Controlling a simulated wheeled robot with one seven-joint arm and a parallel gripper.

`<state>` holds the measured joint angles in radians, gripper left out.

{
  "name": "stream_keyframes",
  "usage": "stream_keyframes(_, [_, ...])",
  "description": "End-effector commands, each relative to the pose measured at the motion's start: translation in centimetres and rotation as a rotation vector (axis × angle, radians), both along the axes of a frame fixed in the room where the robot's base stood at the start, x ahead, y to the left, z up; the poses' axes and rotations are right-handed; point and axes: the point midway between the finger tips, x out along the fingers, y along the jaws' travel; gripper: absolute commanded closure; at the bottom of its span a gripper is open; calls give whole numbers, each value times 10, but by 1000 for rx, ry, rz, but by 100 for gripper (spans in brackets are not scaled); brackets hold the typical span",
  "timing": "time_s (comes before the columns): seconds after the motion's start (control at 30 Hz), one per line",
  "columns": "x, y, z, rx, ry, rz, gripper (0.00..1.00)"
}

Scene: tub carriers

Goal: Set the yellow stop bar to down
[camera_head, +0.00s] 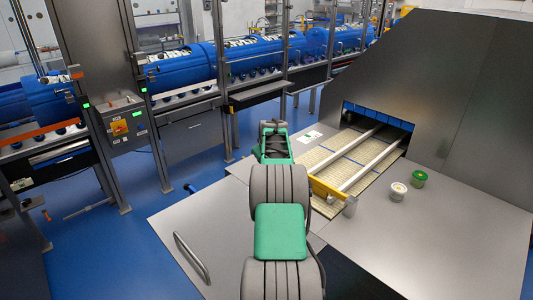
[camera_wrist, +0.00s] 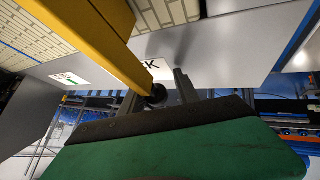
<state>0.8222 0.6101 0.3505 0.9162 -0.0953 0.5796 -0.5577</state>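The yellow stop bar (camera_head: 328,189) crosses the near end of the conveyor lane in the head view. In the wrist view the yellow bar (camera_wrist: 95,45) runs large from the upper left towards the middle, with a dark round knob (camera_wrist: 158,95) near its end. My gripper (camera_wrist: 157,84) has its two grey fingers apart, one on each side of the knob in the picture. I cannot tell whether either finger touches it. In the head view my arm hides most of the gripper, so its fingers are unclear there.
The cream conveyor lane (camera_head: 345,150) with two pale rails leads into a grey hood (camera_head: 440,80). A white cup (camera_head: 398,191) and a green cup (camera_head: 419,178) stand on the metal deck right of the lane. A curved handle (camera_head: 191,258) is at front left.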

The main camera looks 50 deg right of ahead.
Motion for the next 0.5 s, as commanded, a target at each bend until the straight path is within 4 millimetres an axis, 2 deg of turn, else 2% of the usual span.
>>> stream_keyframes(0.37, [0,-1,6,-7,-7,0,54])
stream_keyframes(0.5, [-8,6,20,-9,-9,0,54])
